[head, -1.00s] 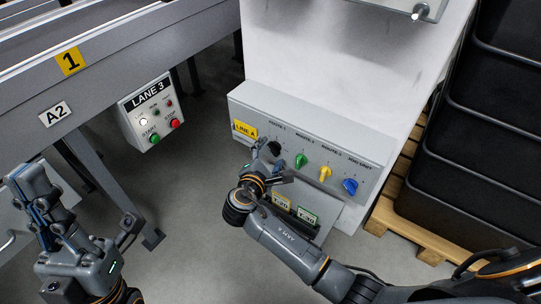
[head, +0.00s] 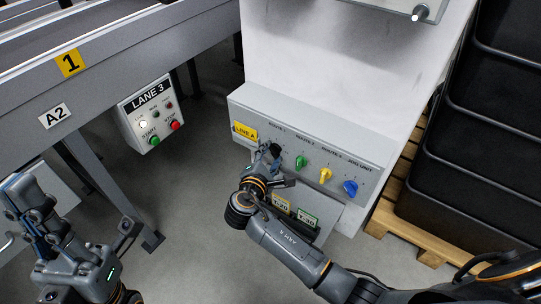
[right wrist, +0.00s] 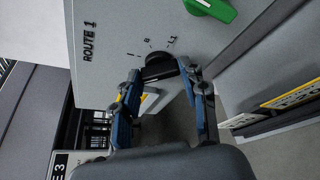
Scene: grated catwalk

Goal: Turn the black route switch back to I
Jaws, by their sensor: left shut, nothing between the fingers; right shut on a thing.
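The black route switch (right wrist: 158,66) is a knob under the label ROUTE 1, with position marks around it, the I mark on the left in the right wrist view. My right gripper (right wrist: 161,80) is shut on this knob, one blue-padded finger on each side. I cannot tell surely which mark the knob points at. In the head view the black switch (head: 275,149) is at the left end of the knob row, partly hidden by my right gripper (head: 267,156). My left gripper (head: 22,196) is shut and empty at the lower left, away from the panel.
Beside the black switch are a green knob (head: 301,162), a yellow knob (head: 325,175) and a blue knob (head: 350,188). The LANE 3 box (head: 151,113) hangs on the conveyor frame. Black crates (head: 480,130) stand on a wooden pallet (head: 408,236) at right.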

